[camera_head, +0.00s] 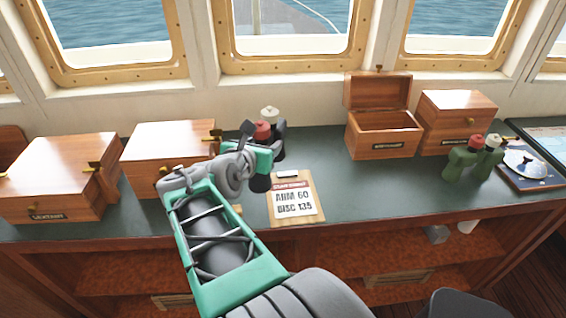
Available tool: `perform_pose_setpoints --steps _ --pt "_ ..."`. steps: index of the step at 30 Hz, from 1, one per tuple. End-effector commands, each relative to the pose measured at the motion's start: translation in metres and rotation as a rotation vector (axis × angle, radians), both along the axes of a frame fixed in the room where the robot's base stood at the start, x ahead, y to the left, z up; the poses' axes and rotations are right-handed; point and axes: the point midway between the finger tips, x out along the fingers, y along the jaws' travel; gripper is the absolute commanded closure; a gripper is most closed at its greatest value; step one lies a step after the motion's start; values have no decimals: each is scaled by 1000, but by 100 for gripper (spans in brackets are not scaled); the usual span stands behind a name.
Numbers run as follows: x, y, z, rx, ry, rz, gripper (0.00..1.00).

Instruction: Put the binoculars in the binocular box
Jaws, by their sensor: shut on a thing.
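Dark binoculars (279,141) with one red and one white end stand upright at the back of the green counter, left of centre. My gripper (262,157) is shut on them from the front left and hides part of them. I cannot tell whether they touch the counter. A wooden box (383,142) with its lid up stands to their right, gripper apart from it; its inside looks empty. Its front label is too small to read, so I cannot confirm it is the binocular box. Green binoculars (463,163) with red and white ends stand further right.
A closed box (457,120) adjoins the open one. Closed wooden boxes (55,180) and (165,147) stand at left. A clipboard (295,206) lies in front of my gripper. A navigation instrument (525,163) lies far right. Counter between clipboard and open box is clear.

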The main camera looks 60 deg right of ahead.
Motion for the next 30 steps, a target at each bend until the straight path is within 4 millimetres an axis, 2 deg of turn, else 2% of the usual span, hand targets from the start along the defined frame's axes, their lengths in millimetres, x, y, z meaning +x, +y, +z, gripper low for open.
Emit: perform_pose_setpoints --steps 5,13,18,26,30 --pt "17 -19 -9 -3 0 -2 100" --pt "61 -66 -37 -3 1 -1 100" --pt "80 -86 -71 -3 1 -1 100" --pt "93 -101 -93 -7 -4 -1 100" --pt "94 -102 -113 -3 1 -1 100"
